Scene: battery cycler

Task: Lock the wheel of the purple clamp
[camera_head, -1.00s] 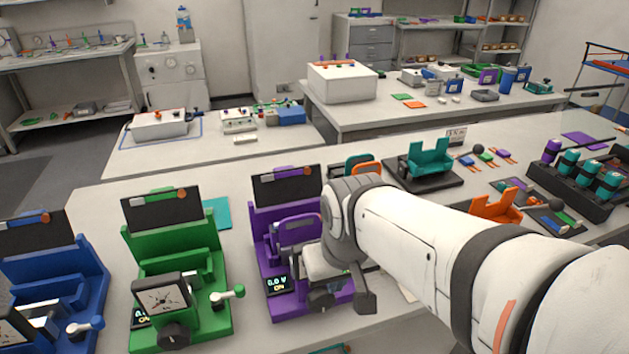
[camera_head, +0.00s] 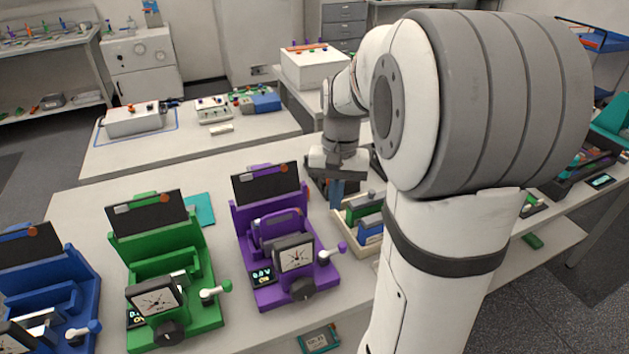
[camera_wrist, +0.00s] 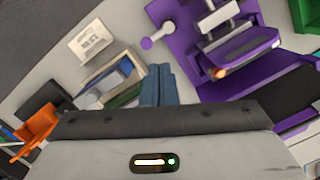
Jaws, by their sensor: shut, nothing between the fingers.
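The black wheel cannot be made out in the wrist view.
A cream tray (camera_head: 347,231) with green and blue blocks is right beside my gripper. A green clamp (camera_head: 172,262) and a blue clamp (camera_head: 60,290) stand to the left. My arm hides much of the bench's right side. An orange piece (camera_wrist: 38,128) shows at wrist-view left.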

